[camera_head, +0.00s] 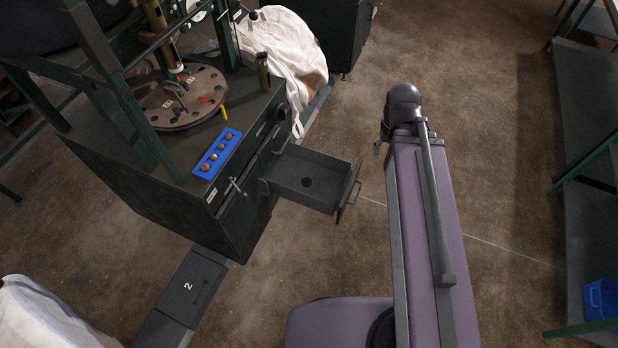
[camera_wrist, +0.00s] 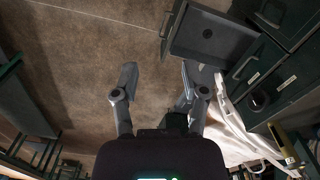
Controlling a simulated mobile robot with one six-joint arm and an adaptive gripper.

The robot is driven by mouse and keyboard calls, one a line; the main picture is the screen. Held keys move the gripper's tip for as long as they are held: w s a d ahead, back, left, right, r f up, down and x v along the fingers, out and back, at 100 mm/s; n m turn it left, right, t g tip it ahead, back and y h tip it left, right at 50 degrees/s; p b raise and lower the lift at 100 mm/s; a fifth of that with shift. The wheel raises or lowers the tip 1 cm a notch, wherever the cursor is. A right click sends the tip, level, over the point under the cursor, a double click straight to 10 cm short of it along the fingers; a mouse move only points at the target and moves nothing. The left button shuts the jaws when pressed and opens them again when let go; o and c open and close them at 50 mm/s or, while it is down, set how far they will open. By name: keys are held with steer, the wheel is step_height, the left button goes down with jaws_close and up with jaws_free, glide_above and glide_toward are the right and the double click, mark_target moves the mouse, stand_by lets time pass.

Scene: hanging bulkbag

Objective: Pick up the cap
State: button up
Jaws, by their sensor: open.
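A small dark round object, which looks like the cap (camera_head: 307,182), lies in the open drawer (camera_head: 290,165) of the dark green cabinet. In the wrist view the cap (camera_wrist: 207,33) shows as a dark disc inside the drawer (camera_wrist: 186,38), near the top. My gripper (camera_wrist: 158,74) is open and empty, its two fingers apart with floor seen between them. The drawer lies above and right of the fingers there. In the head view most of the gripper is hidden behind my arm; a small part shows right of the drawer.
A blue tray (camera_head: 216,154) with several round brown pieces and a round plate (camera_head: 180,98) sit on the cabinet top. White cloth (camera_head: 280,45) hangs behind it. The drawer handle (camera_head: 349,192) sticks out. A shelf (camera_head: 590,130) stands at right. Floor right of the drawer is clear.

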steer(key=shift+w+a, duration=0.1)
steer(key=shift+w, duration=0.05)
steer(key=o, duration=0.6)
steer(key=shift+f, duration=0.1)
steer(key=n+b, duration=0.5)
steer(key=b, duration=4)
glide_above(307, 179)
step_height(307, 179, down, 45)
steer(key=shift+a, duration=0.15)
steer(key=shift+f, duration=0.1)
step_height(307, 179, down, 8)
steer(key=b, duration=0.8)
steer(key=shift+f+b, duration=0.2)
steer(key=shift+b, duration=0.2)
